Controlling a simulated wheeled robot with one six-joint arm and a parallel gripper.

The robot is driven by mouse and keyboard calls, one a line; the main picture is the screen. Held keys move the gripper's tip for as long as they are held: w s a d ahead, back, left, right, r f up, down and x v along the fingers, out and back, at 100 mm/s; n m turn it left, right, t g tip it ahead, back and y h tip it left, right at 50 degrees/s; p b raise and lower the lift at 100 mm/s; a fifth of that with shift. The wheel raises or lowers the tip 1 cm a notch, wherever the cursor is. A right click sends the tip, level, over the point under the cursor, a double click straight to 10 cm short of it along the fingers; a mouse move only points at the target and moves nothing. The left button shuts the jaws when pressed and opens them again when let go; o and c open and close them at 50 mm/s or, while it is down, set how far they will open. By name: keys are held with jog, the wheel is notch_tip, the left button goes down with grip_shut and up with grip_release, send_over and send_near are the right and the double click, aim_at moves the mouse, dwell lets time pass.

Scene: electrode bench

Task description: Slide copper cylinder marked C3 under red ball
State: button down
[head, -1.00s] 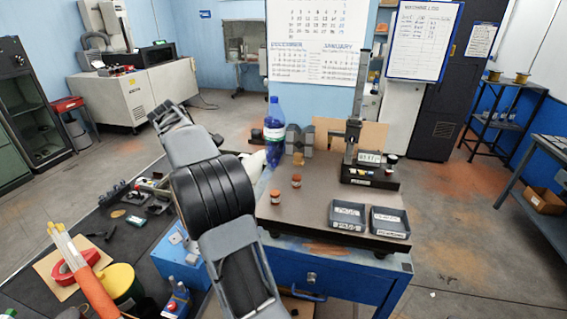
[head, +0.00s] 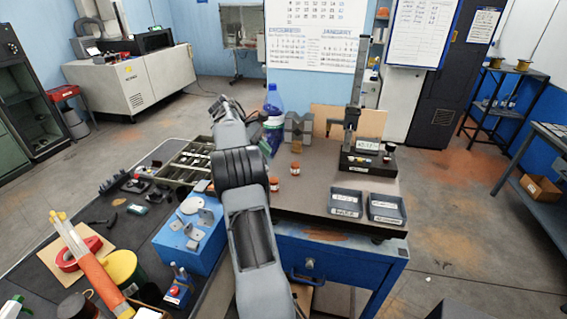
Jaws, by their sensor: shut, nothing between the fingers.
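Two small copper-coloured cylinders with pale bands stand upright on the dark bench plate (head: 325,178): a nearer cylinder (head: 274,184) and a farther cylinder (head: 295,168). Their markings are too small to read, so I cannot tell which is C3. A brownish piece (head: 295,144) sits in front of the grey blocks. A measuring stand (head: 352,128) with a black base rises at the right of the plate. I cannot make out a red ball for certain.
A blue bottle (head: 272,112) and grey V-shaped blocks (head: 298,129) stand at the back left. Two dark labelled trays, the left tray (head: 346,204) and the right tray (head: 386,209), sit at the front right. The plate's middle is clear. A blue box (head: 190,240) stands left.

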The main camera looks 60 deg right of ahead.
aim_at(295, 169)
jog(key=x, duration=0.3)
jog(key=shift+s, duration=0.15)
jog(key=shift+s+d+f, duration=0.1)
jog(key=shift+s+d, duration=0.2)
jog(key=shift+s, duration=0.6)
jog(key=shift+s+d+f, duration=0.1)
jog(key=shift+s+d, duration=0.15)
jog(key=shift+s, duration=0.85)
jog(key=s+d+p, duration=0.1)
jog(key=s, duration=0.2)
jog(key=s+d, duration=0.1)
jog(key=s, duration=0.1)
jog(key=s+p, duration=0.1)
jog(key=s, duration=0.2)
jog(key=shift+s+d+p, duration=0.35)
jog(key=shift+d, duration=0.05)
